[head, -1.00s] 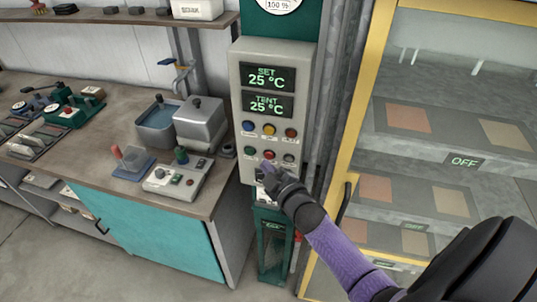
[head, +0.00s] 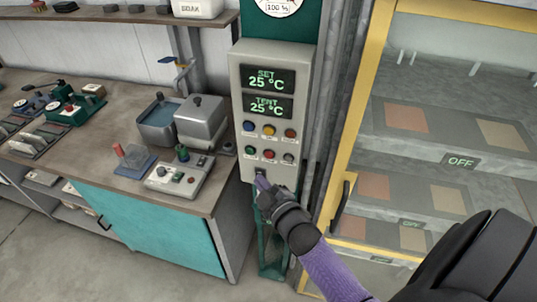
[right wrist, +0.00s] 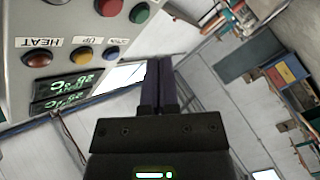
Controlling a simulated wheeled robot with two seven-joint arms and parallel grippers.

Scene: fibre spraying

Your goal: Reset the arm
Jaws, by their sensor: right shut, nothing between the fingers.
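My right gripper (head: 262,181) is shut and empty, just below the lower button row of the grey control panel (head: 245,165). In the right wrist view my right gripper (right wrist: 158,85) shows its two dark fingers together beside the panel (right wrist: 25,95), apart from the buttons there. The panel has a SET display (head: 268,80) and a TENT display (head: 266,106), both reading 25 °C. Below them are two rows of coloured buttons, with a red one (head: 269,154) in the lower row. Whether the fingertips touch the panel cannot be told. My left gripper is out of view.
A yellow-framed glass cabinet (head: 352,130) with OFF labels stands right of the panel. A workbench (head: 95,150) on the left holds a water bath (head: 158,122), a metal box (head: 200,122) and a small control box (head: 178,176). Open floor lies in front.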

